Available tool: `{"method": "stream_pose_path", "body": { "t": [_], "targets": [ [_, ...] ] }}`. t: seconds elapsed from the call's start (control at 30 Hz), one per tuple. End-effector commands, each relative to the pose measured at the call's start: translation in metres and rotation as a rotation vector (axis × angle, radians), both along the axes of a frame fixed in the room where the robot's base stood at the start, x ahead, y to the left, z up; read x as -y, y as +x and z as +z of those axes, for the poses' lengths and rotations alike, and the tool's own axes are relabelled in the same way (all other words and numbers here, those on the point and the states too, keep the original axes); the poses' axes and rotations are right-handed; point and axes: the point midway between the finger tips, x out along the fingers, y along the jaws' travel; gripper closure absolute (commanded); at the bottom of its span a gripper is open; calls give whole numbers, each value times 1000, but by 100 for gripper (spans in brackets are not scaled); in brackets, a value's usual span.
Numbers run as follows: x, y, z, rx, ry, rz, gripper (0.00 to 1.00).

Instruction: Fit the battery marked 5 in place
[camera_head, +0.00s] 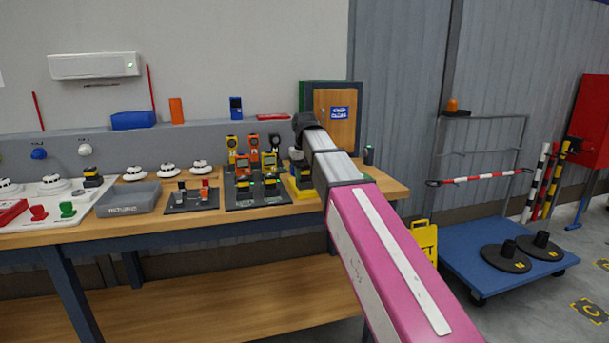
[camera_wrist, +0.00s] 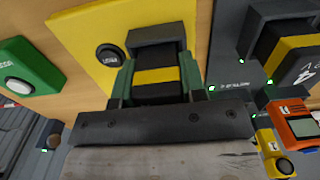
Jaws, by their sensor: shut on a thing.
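In the wrist view, my gripper (camera_wrist: 157,84) has its two green fingers shut on a black battery with a yellow band (camera_wrist: 156,76). No number can be read on it from here. The battery is at a black holder (camera_wrist: 156,36) on a yellow plate (camera_wrist: 90,45); how deep it sits in the holder cannot be told. A round black button stands on the plate to the left of the holder. In the head view, the yellow plate (camera_head: 306,194) shows at the right part of the bench, and my arm hides most of my gripper.
A dark charging board (camera_head: 258,200) with several batteries and green lights stands left of the plate. Another black and yellow battery (camera_wrist: 290,48) is close by in the wrist view, as is an orange meter (camera_wrist: 292,122). A grey returns tray (camera_head: 128,200) lies further left.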

Motion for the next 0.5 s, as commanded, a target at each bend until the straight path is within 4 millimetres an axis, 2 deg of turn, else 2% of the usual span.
{"method": "stream_pose_path", "body": {
  "t": [0.17, 0.5],
  "targets": [
    [0, 0, 1, 0, 0, 0, 95],
    [0, 0, 16, 1, 0, 0, 95]
  ]
}}
